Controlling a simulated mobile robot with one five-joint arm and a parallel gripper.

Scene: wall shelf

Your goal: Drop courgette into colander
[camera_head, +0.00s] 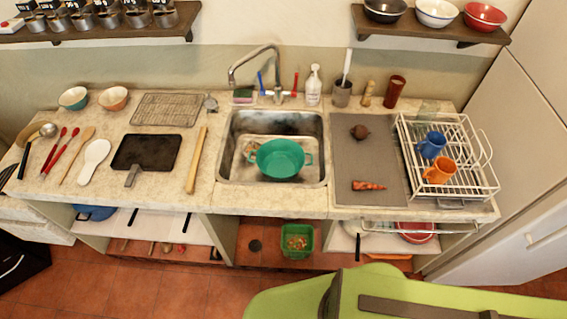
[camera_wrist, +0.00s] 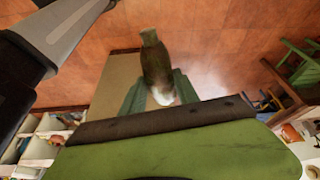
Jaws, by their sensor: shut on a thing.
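The green colander (camera_head: 280,160) with two handles sits in the sink (camera_head: 228,165). In the wrist view a dark green courgette (camera_wrist: 155,62) with a pale lower end is held between the two green fingers of my gripper (camera_wrist: 160,88). My gripper is shut on it, with the floor behind. In the head view my light green arm fills the lower right, in front of the counter and well short of the colander. The courgette and the fingertips do not show clearly there.
The faucet (camera_head: 278,85) arches over the back of the sink. On the grey mat (camera_head: 390,160) lie an orange-brown carrot-like thing (camera_head: 368,185) and a dark round thing (camera_head: 359,132). A white dish rack (camera_head: 480,180) holds a blue mug (camera_head: 432,145) and an orange mug (camera_head: 440,171).

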